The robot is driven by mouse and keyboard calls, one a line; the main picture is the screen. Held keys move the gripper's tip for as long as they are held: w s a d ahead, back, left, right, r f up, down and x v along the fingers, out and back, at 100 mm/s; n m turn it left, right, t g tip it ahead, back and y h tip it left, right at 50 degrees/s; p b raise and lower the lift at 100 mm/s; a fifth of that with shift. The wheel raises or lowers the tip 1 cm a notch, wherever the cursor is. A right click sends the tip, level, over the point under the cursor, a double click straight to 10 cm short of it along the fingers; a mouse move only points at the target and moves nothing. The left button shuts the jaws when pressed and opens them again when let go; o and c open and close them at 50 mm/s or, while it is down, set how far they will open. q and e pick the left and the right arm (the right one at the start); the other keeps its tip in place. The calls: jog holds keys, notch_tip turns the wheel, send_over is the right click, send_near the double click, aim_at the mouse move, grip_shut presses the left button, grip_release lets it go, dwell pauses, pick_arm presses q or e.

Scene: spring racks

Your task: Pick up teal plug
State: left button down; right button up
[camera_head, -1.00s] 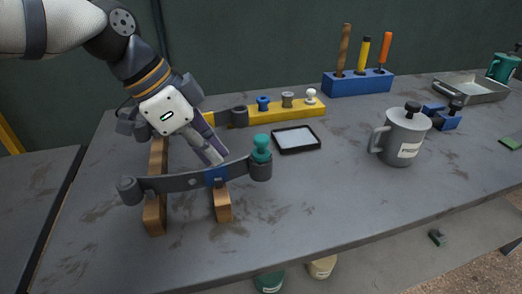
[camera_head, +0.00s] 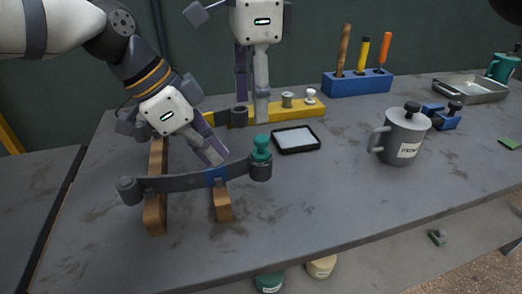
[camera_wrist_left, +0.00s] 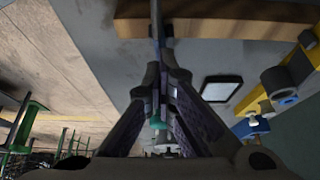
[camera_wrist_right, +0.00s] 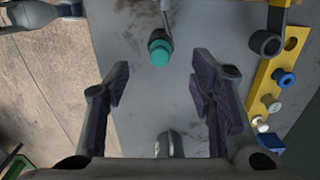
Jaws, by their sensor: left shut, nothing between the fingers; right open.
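The teal plug (camera_head: 261,148) stands upright in the eye at the right end of a dark leaf spring (camera_head: 190,182). My left gripper (camera_head: 220,160) is shut with its fingertips at the middle of the spring, left of the plug; the plug also shows between its fingers in the left wrist view (camera_wrist_left: 158,124). My right gripper (camera_head: 252,112) is open and empty, pointing down behind the plug in front of the yellow rack. In the right wrist view the plug (camera_wrist_right: 160,52) lies ahead, between and beyond the open fingertips (camera_wrist_right: 162,80).
The spring rests on wooden blocks (camera_head: 222,203). The yellow rack (camera_head: 311,111) holds several plugs, including a blue one (camera_wrist_right: 284,77) that my right gripper hides from the head. A black-framed tray (camera_head: 296,139) lies right of the plug. A grey mug (camera_head: 402,137) stands farther right.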

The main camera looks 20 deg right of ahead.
aim_at(261, 137)
jog(key=f, duration=0.6)
jog(key=d+f, duration=0.1)
jog(key=f, duration=0.2)
jog(key=shift+w+f, duration=0.15)
jog(key=shift+f, duration=0.2)
jog(key=c, duration=1.1)
